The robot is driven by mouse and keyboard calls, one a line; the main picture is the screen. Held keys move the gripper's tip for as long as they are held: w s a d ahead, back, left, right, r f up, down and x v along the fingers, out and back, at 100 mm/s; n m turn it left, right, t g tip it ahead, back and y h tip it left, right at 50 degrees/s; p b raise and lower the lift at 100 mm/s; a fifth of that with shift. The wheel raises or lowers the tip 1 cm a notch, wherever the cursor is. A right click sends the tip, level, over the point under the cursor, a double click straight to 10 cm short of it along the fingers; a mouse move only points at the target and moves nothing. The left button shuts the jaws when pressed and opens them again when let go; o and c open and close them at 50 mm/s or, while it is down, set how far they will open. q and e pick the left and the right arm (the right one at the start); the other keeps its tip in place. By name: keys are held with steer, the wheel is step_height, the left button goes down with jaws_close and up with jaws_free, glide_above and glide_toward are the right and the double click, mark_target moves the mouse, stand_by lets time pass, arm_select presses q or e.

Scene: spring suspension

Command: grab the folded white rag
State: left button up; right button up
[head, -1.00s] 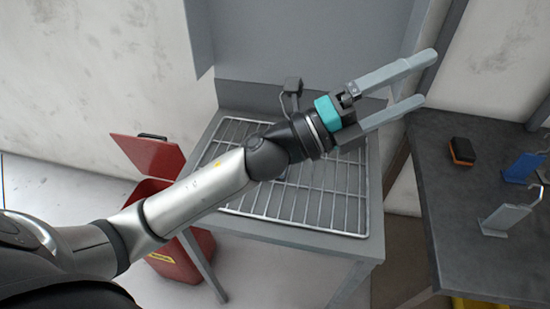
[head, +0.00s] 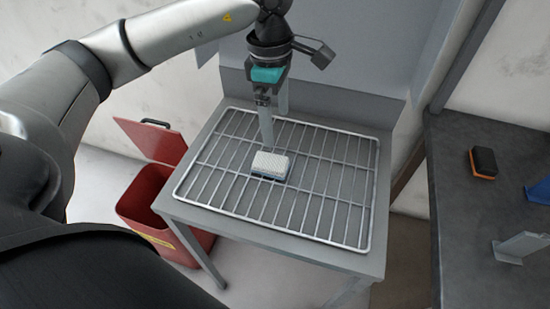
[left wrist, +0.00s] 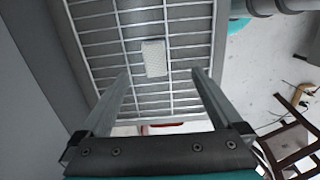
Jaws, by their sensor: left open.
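The folded white rag (head: 271,161) lies on the wire rack, left of its middle. It is a small white textured block with a bluish lower edge. In the left wrist view the rag (left wrist: 153,57) shows beyond the fingertips, between their lines. My left gripper (head: 267,146) points down just behind the rag in the head view, seen edge-on. In the left wrist view the left gripper (left wrist: 160,76) has its fingers wide apart with nothing between them. I cannot tell the exact height above the rack. My right gripper is not in view.
The wire rack (head: 327,184) covers a grey metal table (head: 290,249) with a back wall. A red bin (head: 153,200) with an open lid stands at the left. A dark bench (head: 480,215) at the right holds a black-and-orange block (head: 483,162). The rack around the rag is clear.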

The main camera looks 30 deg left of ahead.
arm_select(q)
steer(key=a, duration=0.2)
glide_above(273, 162)
steer(key=shift+y, duration=0.4)
steer(key=f, duration=0.9)
steer(key=shift+s+a+f+b, duration=0.2)
steer(key=shift+s+f+b, duration=0.1)
steer(key=shift+s, duration=0.05)
steer(key=f, duration=0.4)
steer(key=shift+w+d, duration=0.2)
steer(key=shift+w, duration=0.2)
steer(key=shift+f, duration=0.6)
steer(key=shift+r, duration=0.1)
steer(key=c, duration=1.5)
